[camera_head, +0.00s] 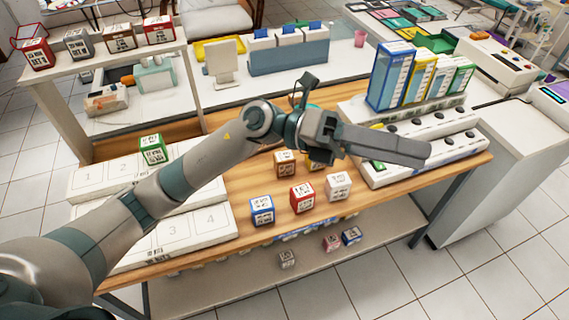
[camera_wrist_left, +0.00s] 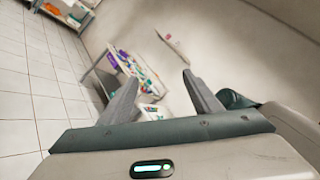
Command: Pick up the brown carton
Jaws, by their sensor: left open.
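A brown carton (camera_head: 285,163) with a white, dark-printed top stands on the wooden table, just below my left forearm and wrist in the head view. Another brownish carton (camera_head: 118,38) stands on the raised shelf at the upper left. My left gripper (camera_head: 424,153) is held above the right part of the table, to the right of the table carton and apart from it. In the left wrist view its two fingers are spread with nothing between them (camera_wrist_left: 160,80). No carton can be made out in the wrist view. My right gripper is not in view.
Red (camera_head: 302,197), blue (camera_head: 262,210) and white (camera_head: 337,186) cartons stand close around the brown one; a yellow one (camera_head: 318,162) is partly hidden by my arm. Numbered white trays (camera_head: 205,222) lie left, with a green carton (camera_head: 152,149). Tall boxes (camera_head: 391,78) stand right.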

